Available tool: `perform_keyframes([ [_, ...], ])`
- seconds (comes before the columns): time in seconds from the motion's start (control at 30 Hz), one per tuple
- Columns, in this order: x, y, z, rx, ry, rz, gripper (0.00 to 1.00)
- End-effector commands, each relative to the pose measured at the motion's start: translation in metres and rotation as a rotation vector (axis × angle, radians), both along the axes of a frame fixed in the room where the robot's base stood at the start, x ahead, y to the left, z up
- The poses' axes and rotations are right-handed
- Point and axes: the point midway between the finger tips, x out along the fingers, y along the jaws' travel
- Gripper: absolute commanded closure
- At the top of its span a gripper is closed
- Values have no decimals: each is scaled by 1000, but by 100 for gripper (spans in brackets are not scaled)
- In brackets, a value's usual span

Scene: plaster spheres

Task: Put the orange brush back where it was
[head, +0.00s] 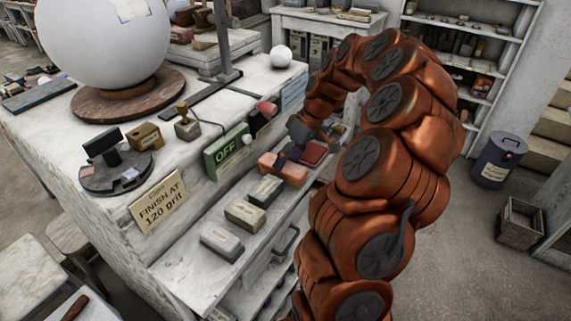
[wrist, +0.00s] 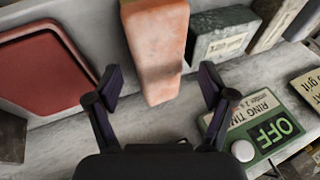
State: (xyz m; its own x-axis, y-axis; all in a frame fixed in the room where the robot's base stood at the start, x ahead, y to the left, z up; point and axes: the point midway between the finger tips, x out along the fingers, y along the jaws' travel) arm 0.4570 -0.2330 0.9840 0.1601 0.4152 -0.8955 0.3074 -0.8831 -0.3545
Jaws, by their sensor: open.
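An orange, smooth-looking block (head: 292,174) lies on the ledge at the front of the plaster bench. In the wrist view the orange block (wrist: 155,40) extends from the top edge to between my fingers. No bristles show, so I cannot tell if it is the brush. My gripper (wrist: 160,82) is open, with one dark finger on each side of the block's near end and gaps on both sides. In the head view my gripper (head: 286,154) is over the block, partly hidden by my arm. No other orange brush is clear.
A dark red block (head: 314,152) lies right of the orange one; a green block (head: 266,190), a beige block (head: 245,213) and a grey block (head: 221,240) lie left along the ledge. A green OFF sign (head: 227,150) stands close behind. A large white sphere (head: 105,40) stands on the bench.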

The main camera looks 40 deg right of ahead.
Motion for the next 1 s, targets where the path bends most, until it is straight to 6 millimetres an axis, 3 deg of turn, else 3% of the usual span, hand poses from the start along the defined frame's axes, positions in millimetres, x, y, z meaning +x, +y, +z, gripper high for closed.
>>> perform_keyframes([
  [0.5,-9,-30,60,-5,-6,-5,18],
  [1.0,-16,-44,93,-4,-4,-2,18],
])
